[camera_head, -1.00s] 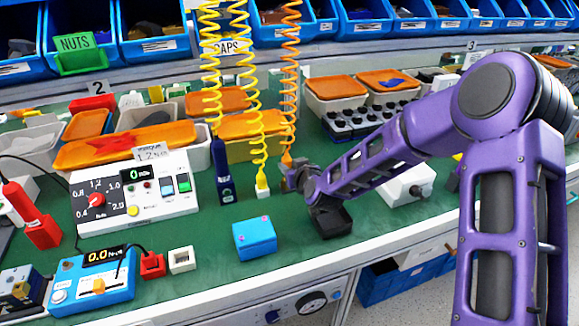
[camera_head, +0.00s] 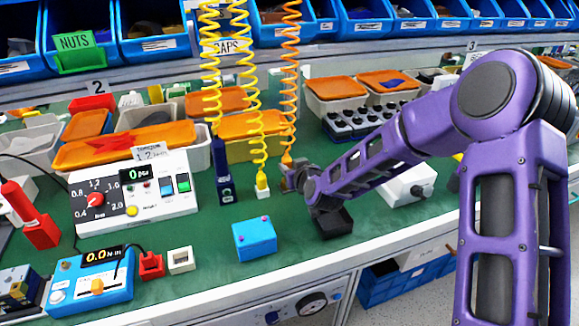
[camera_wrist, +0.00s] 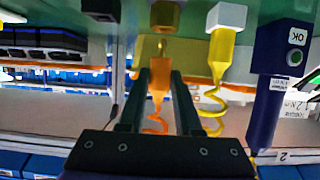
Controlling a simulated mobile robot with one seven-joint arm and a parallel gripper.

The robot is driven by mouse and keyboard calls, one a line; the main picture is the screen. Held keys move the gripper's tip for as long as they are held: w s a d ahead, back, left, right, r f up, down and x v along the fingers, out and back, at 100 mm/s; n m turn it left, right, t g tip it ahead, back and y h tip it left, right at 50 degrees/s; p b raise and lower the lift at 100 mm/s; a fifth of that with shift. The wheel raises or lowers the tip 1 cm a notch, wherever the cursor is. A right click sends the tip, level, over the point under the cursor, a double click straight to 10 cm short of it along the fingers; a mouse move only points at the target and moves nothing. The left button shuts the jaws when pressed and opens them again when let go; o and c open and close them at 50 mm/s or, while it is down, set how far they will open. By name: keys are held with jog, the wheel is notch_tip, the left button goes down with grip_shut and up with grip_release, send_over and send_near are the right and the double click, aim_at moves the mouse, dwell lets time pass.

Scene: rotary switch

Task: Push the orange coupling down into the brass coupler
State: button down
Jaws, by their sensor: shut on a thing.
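The orange coupling (camera_wrist: 160,80) hangs at the end of an orange coiled hose (camera_head: 289,80). My gripper (camera_wrist: 160,72) is shut on it, with one dark finger on each side. In the head view my gripper (camera_head: 288,176) is low over the green bench, and its own parts hide most of the coupling and the coupler. The brass coupler (camera_wrist: 165,16) shows at the top of the wrist view, in line with the coupling. A narrow brass-coloured tip shows between them; I cannot tell whether it enters the coupler.
A yellow coiled hose ends in a white block (camera_head: 263,193) left of my gripper. A dark blue tool (camera_head: 222,172) stands further left. A black box (camera_head: 333,222) sits just right, and a light-blue box (camera_head: 254,240) in front. Bins (camera_head: 250,150) stand behind.

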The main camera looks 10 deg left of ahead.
jog(key=shift+f+b, duration=0.45)
jog(key=shift+f, duration=0.8)
jog(key=shift+r, duration=0.1)
jog(key=shift+r+p, duration=0.4)
jog(key=shift+r, duration=0.45)
jog(key=shift+b, duration=0.45)
dwell(0.5)
jog(key=shift+f, duration=0.95)
dwell(0.6)
jog(key=c, duration=0.5)
grip_release()
jog(key=shift+f, duration=0.1)
jog(key=shift+s+d, duration=0.1)
jog(key=p+v, duration=0.2)
jog(key=v, duration=1.5)
jog(key=shift+r, duration=0.2)
